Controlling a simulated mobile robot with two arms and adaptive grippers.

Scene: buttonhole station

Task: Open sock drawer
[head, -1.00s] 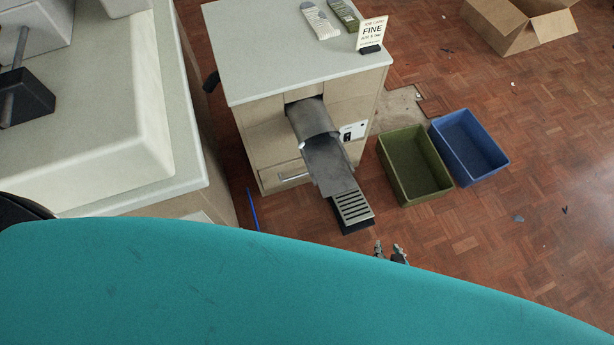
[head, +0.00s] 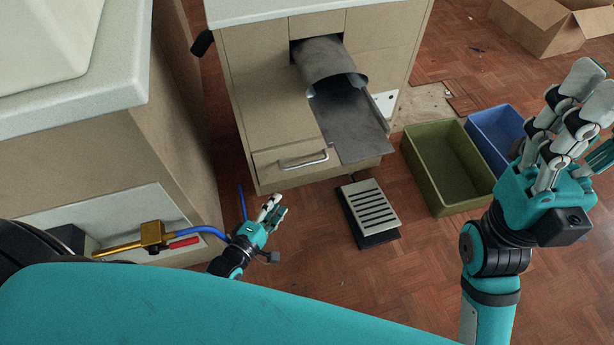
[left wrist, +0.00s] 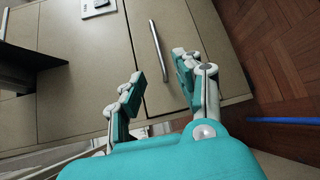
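The drawer front (head: 267,170) is low on the beige cabinet and looks flush with it. Its metal bar handle (head: 304,161) is in the middle of the front. My left gripper (head: 272,207) is below and left of the handle, apart from it and empty. In the left wrist view the handle (left wrist: 160,52) lies beyond the open fingers (left wrist: 158,82), roughly in line with the gap between them. My right gripper (head: 590,88) is raised at the right edge, its fingers apart and nothing visible in them. The drawer's inside is hidden.
A metal chute (head: 345,110) sticks out of the cabinet, right of the drawer. A slatted pedal (head: 370,208) is on the floor. A green bin (head: 448,205) and a blue bin (head: 490,130) stand right. A blue hose (head: 205,232) runs near my left gripper. Floor before the drawer is mostly open.

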